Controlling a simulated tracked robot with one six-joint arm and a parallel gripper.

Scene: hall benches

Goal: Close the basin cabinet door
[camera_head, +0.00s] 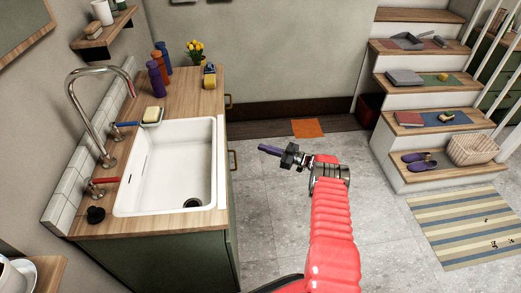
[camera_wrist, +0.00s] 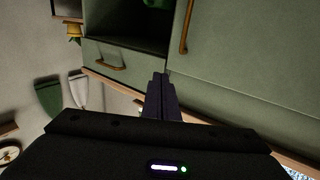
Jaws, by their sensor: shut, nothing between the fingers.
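The basin cabinet (camera_head: 165,254) is green with a wooden top and a white sink, at the left in the head view. Its front is seen edge-on there, with brass handles. In the wrist view a green door panel (camera_wrist: 235,55) with a long brass handle (camera_wrist: 186,28) fills the right. A dark open compartment (camera_wrist: 125,28) lies left of it, beside a small drawer front (camera_wrist: 118,61). How far the door stands open I cannot tell. My gripper (camera_head: 264,149) is shut and empty, pointing at the cabinet front; its fingertips (camera_wrist: 160,78) overlap the panel's edge, contact unclear.
Tiled floor (camera_head: 275,215) is clear between the cabinet and the stairs (camera_head: 425,120) at right. An orange mat (camera_head: 307,127) and a striped rug (camera_head: 465,228) lie on the floor.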

